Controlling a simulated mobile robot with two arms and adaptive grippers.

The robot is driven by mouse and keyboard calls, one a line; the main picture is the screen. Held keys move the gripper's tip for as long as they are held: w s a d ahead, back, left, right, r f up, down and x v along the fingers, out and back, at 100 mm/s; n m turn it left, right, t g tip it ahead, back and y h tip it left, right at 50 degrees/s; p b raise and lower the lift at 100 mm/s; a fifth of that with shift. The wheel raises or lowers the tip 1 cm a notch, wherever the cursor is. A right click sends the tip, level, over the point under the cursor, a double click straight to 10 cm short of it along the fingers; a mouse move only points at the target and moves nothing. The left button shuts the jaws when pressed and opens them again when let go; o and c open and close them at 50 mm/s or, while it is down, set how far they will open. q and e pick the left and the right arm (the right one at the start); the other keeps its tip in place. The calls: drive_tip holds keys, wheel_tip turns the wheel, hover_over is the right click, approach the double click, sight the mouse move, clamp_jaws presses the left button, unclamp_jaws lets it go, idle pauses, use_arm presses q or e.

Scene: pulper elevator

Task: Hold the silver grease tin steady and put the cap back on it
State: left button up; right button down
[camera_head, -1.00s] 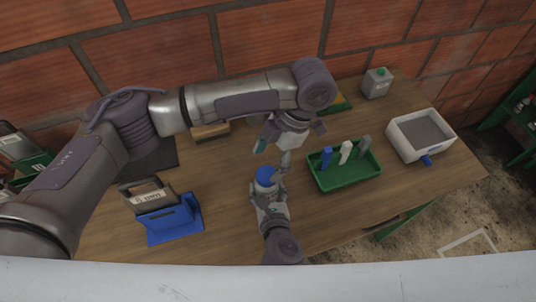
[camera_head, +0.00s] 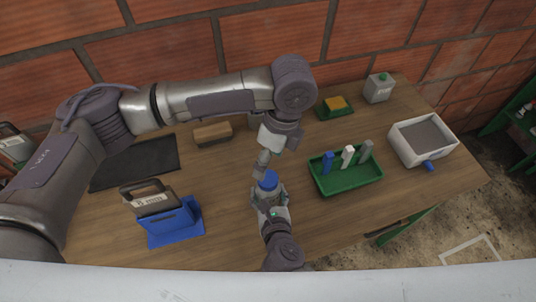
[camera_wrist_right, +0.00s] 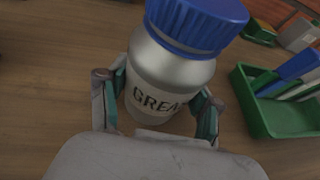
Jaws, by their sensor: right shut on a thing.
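The silver grease tin (camera_wrist_right: 165,88) stands upright between the fingers of my right gripper (camera_wrist_right: 160,100), which is shut on it. Its label is partly readable as "GREA". The blue ribbed cap (camera_wrist_right: 197,22) sits on top of the tin; whether it is fully tightened I cannot tell. The cap also shows in the head view (camera_head: 268,180). My left gripper (camera_head: 262,166) points down just behind the cap in the head view. It is not in the wrist view, and I cannot tell its opening.
A green tray (camera_head: 345,182) with several upright coloured pieces stands right of the tin. A blue stand with a grey device (camera_head: 155,203) is at left. A white bin (camera_head: 400,145) and a grey can (camera_head: 378,90) are farther right. Bare wood lies left of the tin.

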sight(268, 178)
use_arm(q)
drive_tip(key=n, duration=0.6)
drive_tip(key=shift+a+r+n+h, duration=0.1)
drive_tip(key=shift+r+n+h, duration=0.2)
drive_tip(key=shift+n, duration=0.1)
drive_tip(key=n, duration=0.4)
drive_tip(key=shift+r, duration=0.1)
drive_tip(key=n, duration=0.6)
drive_tip(key=shift+s+r+t+h, duration=0.15)
drive_tip(key=shift+r+t+h, duration=0.15)
drive_tip(key=shift+h, duration=0.1)
drive_tip(key=n, duration=0.6)
drive_tip(key=shift+s+r+n+h, duration=0.15)
drive_tip(key=shift+r+n+h, duration=0.05)
drive_tip(key=shift+n+h, duration=0.1)
drive_tip(key=shift+f, duration=4)
drive_tip(key=shift+c, duration=0.3)
